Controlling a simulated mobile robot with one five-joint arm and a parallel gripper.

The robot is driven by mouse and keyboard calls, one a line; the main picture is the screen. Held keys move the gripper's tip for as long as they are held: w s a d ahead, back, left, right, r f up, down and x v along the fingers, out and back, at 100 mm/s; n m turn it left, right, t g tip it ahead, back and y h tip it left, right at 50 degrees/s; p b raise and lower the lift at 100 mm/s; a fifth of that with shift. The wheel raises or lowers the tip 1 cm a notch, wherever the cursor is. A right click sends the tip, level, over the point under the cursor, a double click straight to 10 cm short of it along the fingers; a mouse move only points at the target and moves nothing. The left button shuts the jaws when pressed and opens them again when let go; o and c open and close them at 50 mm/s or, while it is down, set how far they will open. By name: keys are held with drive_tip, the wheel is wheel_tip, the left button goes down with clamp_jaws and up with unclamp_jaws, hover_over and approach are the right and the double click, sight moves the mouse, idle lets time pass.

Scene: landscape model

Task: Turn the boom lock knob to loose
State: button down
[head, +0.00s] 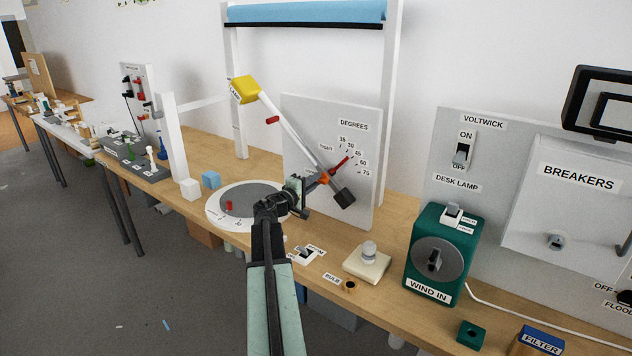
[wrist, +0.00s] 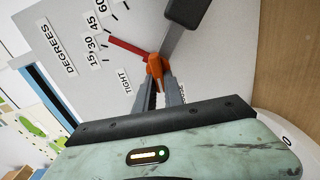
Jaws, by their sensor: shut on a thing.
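The orange boom lock knob (wrist: 155,66) sits at the pivot of the boom, on the grey degrees panel (head: 300,125). It also shows small in the head view (head: 323,178). My gripper (wrist: 156,76) is shut on the knob, one finger on each side; in the head view my gripper (head: 314,181) reaches the panel from the front. A TIGHT label (wrist: 124,80) is left of the knob; another label beside the fingers is mostly hidden. The white boom (head: 290,130) slopes from a yellow lamp head (head: 244,90) down to a dark block (head: 343,198). A red pointer (wrist: 128,47) lies across the scale around 45.
A grey round turntable (head: 238,203) with a red peg is left of my arm. A bulb base (head: 367,264) and the green WIND IN box (head: 437,255) stand to the right.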

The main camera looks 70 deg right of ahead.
drive_tip(key=shift+s+f+n, duration=0.1)
drive_tip(key=shift+n, duration=0.2)
idle(0.4)
drive_tip(key=c, duration=1.4)
unclamp_jaws()
drive_tip(key=shift+c, duration=0.2)
drive_tip(key=shift+a, duration=0.1)
drive_tip(key=v, duration=0.7)
drive_tip(key=shift+w+a, duration=0.2)
drive_tip(key=shift+a, duration=0.1)
drive_tip(key=shift+w, duration=0.1)
